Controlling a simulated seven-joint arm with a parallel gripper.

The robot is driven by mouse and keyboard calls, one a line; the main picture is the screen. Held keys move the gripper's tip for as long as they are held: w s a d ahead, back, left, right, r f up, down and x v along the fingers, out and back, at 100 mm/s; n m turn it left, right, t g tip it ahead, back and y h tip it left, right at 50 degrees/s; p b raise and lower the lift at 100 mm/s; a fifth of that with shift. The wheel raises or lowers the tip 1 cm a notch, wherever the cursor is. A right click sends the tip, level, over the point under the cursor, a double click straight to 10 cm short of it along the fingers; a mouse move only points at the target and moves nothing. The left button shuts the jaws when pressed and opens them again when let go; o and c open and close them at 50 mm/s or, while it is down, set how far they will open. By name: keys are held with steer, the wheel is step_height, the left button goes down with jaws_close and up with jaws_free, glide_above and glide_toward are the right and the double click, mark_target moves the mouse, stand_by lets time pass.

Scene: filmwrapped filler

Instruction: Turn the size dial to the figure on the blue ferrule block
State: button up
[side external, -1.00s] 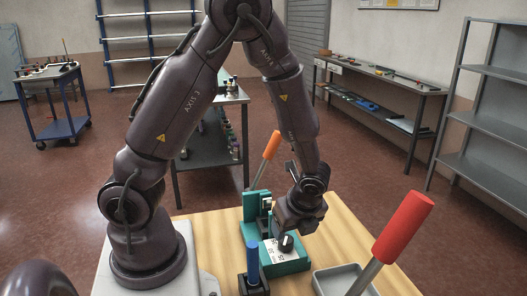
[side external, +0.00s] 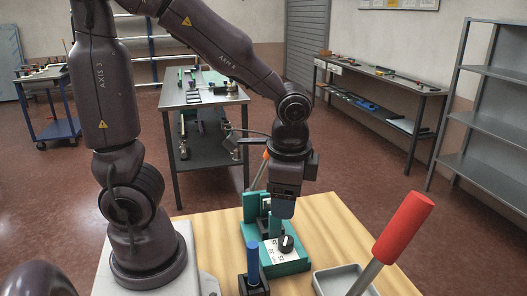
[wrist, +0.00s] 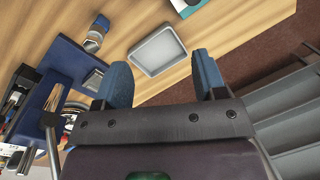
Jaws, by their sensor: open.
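The size dial (side external: 286,243) is a black knob on a white figure plate (side external: 274,252) on the teal tool (side external: 292,267) in the side view. Its figures are too small to read surely. A blue post (side external: 252,262) stands upright in a dark block (side external: 254,286) left of the dial; I take this for the ferrule block, and no figure on it is legible. My gripper (side external: 283,208) hangs above the teal tool, clear of the dial. Its blue fingers are apart and empty in the wrist view (wrist: 162,62).
A grey tray (side external: 343,280) lies right of the teal tool; it also shows in the wrist view (wrist: 157,50). A red-handled lever (side external: 402,228) rises at the front right. An orange handle (side external: 265,155) stands behind the tool. Bare wood (side external: 340,225) lies right of it.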

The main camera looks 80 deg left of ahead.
steer(key=s+d+r+n+t+h, duration=0.1)
steer(key=s+r+n+t, duration=0.3)
steer(key=r, duration=0.5)
steer(key=shift+s+n+t+h, duration=0.15)
steer(key=shift+n+t+h, duration=0.2)
steer(key=shift+n, duration=0.25)
steer(key=shift+s+a+r+t, duration=0.1)
steer(key=shift+s+r+t, duration=0.1)
steer(key=shift+r, duration=0.2)
steer(key=shift+s+a+r+t, duration=0.1)
steer(key=shift+r+t, duration=0.05)
steer(key=shift+r, duration=0.2)
